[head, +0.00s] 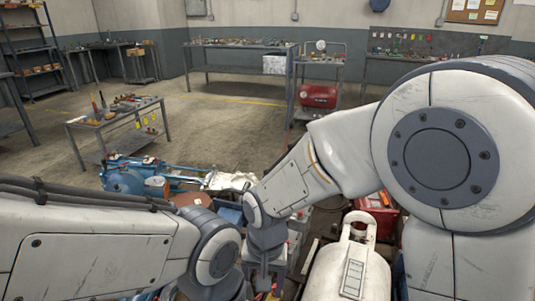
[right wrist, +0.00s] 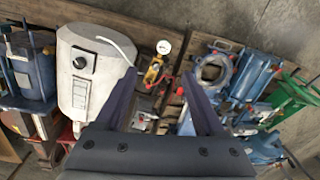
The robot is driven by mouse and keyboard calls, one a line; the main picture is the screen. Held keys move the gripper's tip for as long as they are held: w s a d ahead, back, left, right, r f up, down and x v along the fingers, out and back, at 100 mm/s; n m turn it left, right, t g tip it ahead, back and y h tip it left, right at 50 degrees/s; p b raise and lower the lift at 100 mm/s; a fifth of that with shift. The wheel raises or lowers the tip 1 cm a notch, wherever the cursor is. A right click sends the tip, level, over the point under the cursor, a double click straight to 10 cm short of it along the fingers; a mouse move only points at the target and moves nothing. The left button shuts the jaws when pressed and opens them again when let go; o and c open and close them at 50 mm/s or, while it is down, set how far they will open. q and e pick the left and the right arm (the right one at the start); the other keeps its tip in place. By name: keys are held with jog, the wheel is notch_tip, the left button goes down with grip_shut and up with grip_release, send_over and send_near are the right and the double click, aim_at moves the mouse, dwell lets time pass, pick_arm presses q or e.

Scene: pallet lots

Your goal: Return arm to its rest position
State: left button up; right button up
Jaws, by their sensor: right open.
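My right gripper (right wrist: 162,88) is open in the right wrist view, with two dark fingers spread apart and nothing held between them. It points down over the pallet's load. A brass valve with a round gauge (right wrist: 163,47) shows beyond the gap between the fingers; I cannot tell how far below it is. In the head view my right arm (head: 325,160) reaches in from the right and bends down near the middle. My left arm (head: 90,250) comes in low from the left; its gripper is outside the picture.
A white tank (right wrist: 88,62) stands left of the fingers and also shows in the head view (head: 350,268). Blue fittings (right wrist: 215,70) lie right, on a wooden pallet (right wrist: 180,22). Ahead are a low table (head: 118,112), a red compressor (head: 318,96) and open concrete floor.

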jog(key=s+d+r+n, duration=0.3)
jog(key=s+n, duration=0.1)
jog(key=s, duration=0.3)
jog(key=s+d+r+n, duration=0.3)
jog(key=s+n, duration=0.2)
jog(key=s, duration=0.2)
notch_tip(320, 180, up, 23)
jog(key=p, duration=2.3)
jog(key=shift+w+r, duration=0.2)
jog(key=shift+w, duration=0.15)
jog(key=shift+a, duration=0.1)
